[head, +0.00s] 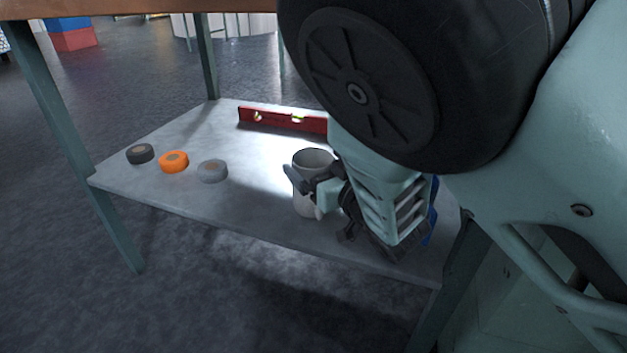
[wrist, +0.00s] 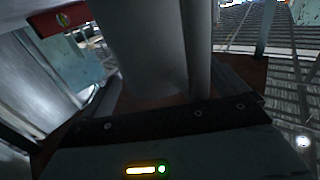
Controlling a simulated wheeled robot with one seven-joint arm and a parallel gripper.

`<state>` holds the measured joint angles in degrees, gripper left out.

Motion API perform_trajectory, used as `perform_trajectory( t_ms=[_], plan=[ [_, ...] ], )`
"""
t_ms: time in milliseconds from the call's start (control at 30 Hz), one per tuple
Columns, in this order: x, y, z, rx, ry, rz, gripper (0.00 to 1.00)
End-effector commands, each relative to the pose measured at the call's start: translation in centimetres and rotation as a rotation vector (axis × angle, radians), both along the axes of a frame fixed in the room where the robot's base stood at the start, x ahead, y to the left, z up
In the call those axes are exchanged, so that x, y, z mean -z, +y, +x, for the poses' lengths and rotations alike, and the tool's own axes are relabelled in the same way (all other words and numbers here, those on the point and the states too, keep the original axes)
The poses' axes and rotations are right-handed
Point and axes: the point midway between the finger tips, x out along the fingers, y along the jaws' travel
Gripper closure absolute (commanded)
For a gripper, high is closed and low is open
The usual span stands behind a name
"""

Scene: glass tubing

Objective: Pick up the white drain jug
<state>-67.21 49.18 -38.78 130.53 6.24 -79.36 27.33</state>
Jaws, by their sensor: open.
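The white drain jug (head: 302,202) stands upright on the low grey shelf (head: 250,205), its open top facing up. My gripper (head: 312,184) is open and level with the jug, reaching in from the right.
A red spirit level (head: 285,120) lies at the shelf's back. Black (head: 140,153), orange (head: 173,161) and grey (head: 212,171) tape rolls lie to the left. A blue item (head: 431,222) is partly hidden behind my arm. A tabletop is overhead, with legs at the shelf corners.

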Motion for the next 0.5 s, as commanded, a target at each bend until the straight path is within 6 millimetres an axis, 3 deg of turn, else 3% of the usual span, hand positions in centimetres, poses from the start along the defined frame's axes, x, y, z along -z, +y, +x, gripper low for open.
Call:
perform_trajectory(
  t_ms=[67,200,300,500],
  plan=[
    [0.0,-0.01,-0.02,0.0,0.0,0.0,0.05],
    [0.01,-0.02,-0.02,0.0,0.001,-0.001,0.44],
    [-0.01,-0.02,-0.02,0.0,0.0,0.0,0.66],
    [-0.1,-0.03,-0.03,0.0,0.0,0.0,0.66]
  ],
)
